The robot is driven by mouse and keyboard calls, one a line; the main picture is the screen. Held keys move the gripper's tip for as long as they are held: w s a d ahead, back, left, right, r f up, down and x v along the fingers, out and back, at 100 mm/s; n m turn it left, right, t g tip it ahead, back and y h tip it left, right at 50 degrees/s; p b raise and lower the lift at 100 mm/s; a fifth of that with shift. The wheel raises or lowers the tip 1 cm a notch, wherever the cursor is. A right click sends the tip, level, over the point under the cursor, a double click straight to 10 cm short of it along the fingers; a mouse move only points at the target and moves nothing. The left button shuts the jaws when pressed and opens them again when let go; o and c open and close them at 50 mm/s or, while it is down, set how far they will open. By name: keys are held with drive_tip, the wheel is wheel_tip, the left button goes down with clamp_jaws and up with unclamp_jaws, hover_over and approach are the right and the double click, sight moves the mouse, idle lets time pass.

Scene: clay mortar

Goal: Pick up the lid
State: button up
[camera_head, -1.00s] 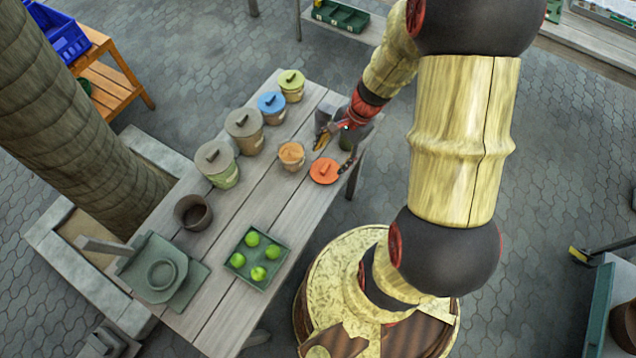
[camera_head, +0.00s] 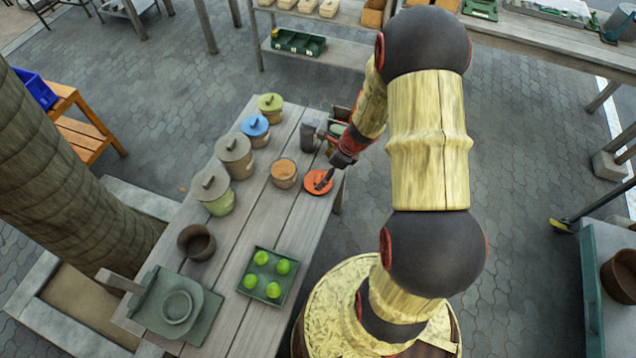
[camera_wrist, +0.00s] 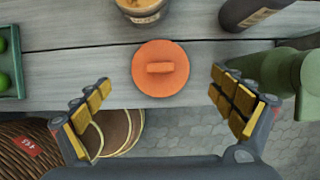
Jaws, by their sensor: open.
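An orange round lid (camera_head: 317,183) with a bar handle lies flat on the wooden table near its right edge. In the wrist view the lid (camera_wrist: 160,80) lies just beyond and between my fingers, with its handle running left to right. My gripper (camera_wrist: 165,100) is open and empty, its yellow-padded fingers wide apart on either side of the lid. In the head view my gripper (camera_head: 325,180) is over the lid and hides part of it. An open pot (camera_head: 284,173) with an orange-brown top stands beside the lid, apart from it.
Lidded pots in green (camera_head: 270,104), blue (camera_head: 255,128) and grey (camera_head: 234,152) line the table's far left side. A tray of green fruit (camera_head: 248,268) is nearer. A dark bottle (camera_wrist: 245,12) and a green object (camera_wrist: 300,75) are close to my right finger.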

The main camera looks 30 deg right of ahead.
sight(318, 178)
drive_tip(key=b+x, duration=0.2)
drive_tip(key=x, duration=0.4)
drive_tip(key=shift+w+f, duration=0.1)
drive_tip(key=shift+f, duration=0.2)
drive_tip(key=shift+c, duration=0.9)
drive_tip(key=c, duration=0.8)
drive_tip(key=shift+o, duration=0.2)
